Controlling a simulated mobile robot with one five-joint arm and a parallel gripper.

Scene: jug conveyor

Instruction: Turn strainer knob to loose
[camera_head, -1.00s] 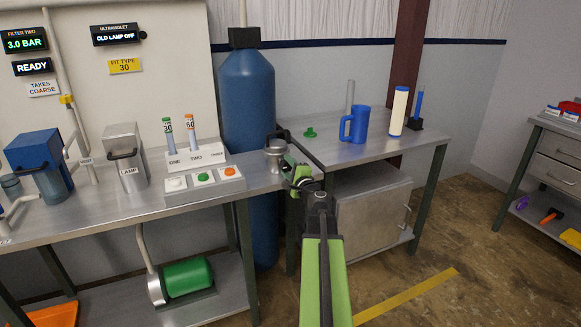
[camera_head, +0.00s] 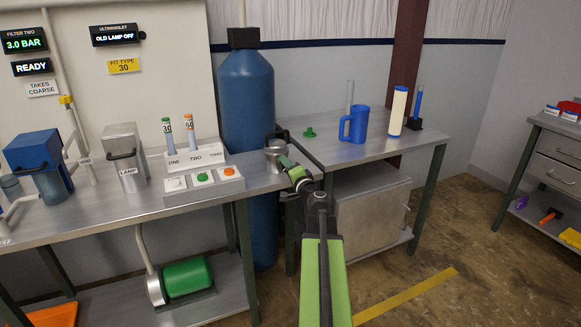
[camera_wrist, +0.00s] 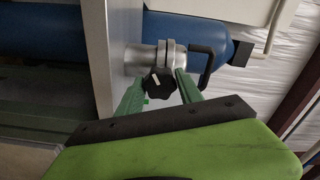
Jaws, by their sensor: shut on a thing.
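The strainer (camera_head: 275,157) is a small metal cylinder at the right end of the left bench. In the wrist view the strainer body (camera_wrist: 140,58) lies sideways, with a metal clamp band and a black handle. Its black lobed knob (camera_wrist: 158,84) has a short white mark. The green fingers of my gripper (camera_wrist: 159,88) stand on both sides of the knob and are shut on it. In the head view my gripper (camera_head: 286,163) reaches the strainer's front right, and the knob is hidden there.
A tall blue tank (camera_head: 247,105) stands behind the strainer. A button box (camera_head: 203,184) sits left of it. On the right bench are a green knob-like piece (camera_head: 309,133), a blue jug (camera_head: 355,124) and a white filter cartridge (camera_head: 398,111).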

